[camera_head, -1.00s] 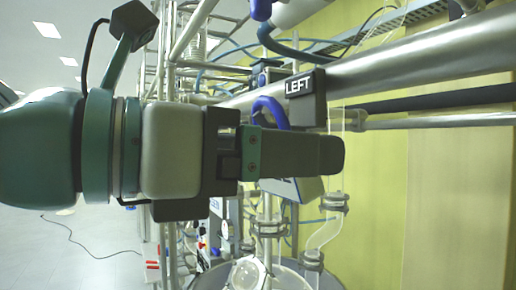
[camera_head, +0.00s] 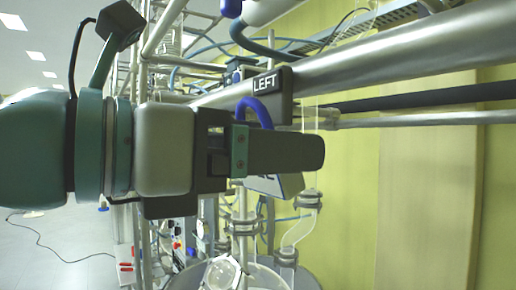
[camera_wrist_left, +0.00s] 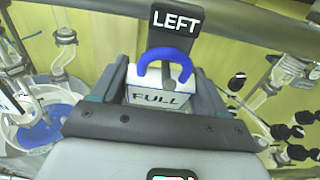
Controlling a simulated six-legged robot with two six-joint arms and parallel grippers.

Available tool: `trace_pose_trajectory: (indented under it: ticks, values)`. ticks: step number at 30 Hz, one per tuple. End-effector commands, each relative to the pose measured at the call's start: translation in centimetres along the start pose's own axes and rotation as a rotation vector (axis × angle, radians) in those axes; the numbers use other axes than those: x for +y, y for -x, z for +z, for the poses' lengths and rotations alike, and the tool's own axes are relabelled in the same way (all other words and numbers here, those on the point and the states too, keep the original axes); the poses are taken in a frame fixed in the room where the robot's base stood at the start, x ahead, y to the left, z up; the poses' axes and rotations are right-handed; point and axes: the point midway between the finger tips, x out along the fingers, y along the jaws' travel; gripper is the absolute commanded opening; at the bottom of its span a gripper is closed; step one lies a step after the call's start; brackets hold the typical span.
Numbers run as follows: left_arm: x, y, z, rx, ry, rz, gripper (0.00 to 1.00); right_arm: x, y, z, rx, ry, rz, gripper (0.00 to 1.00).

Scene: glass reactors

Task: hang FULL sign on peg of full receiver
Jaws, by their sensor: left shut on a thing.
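The FULL sign (camera_wrist_left: 158,98) is a white block with dark letters and a blue hook (camera_wrist_left: 166,62) on top. My left gripper (camera_wrist_left: 160,85) is shut on the sign, with a finger on each side of it. In the head view the left gripper (camera_head: 300,152) hides most of the sign (camera_head: 280,185); its blue hook (camera_head: 254,108) rises above the fingers. The dark LEFT plate (camera_head: 268,84) is just above the hook. In the wrist view a grey peg end (camera_wrist_left: 172,88) shows within the hook's arch below the LEFT plate (camera_wrist_left: 177,20). Whether the hook rests on the peg, I cannot tell. My right gripper is out of view.
A thick steel pipe (camera_head: 400,52) runs behind the LEFT plate, with a thinner rod (camera_head: 430,119) below. Glass tubing (camera_head: 300,225) and a glass vessel (camera_head: 222,272) stand below the gripper. Metal framework crowds the left; the yellow wall is behind.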

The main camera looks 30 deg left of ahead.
Motion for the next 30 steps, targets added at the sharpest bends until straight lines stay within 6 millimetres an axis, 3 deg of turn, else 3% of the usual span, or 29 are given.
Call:
trace_pose_trajectory:
  ticks: [30]
  values:
    - [-0.1, -0.5, -0.9, -0.002, 0.0, -0.001, 0.44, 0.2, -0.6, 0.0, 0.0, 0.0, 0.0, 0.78]
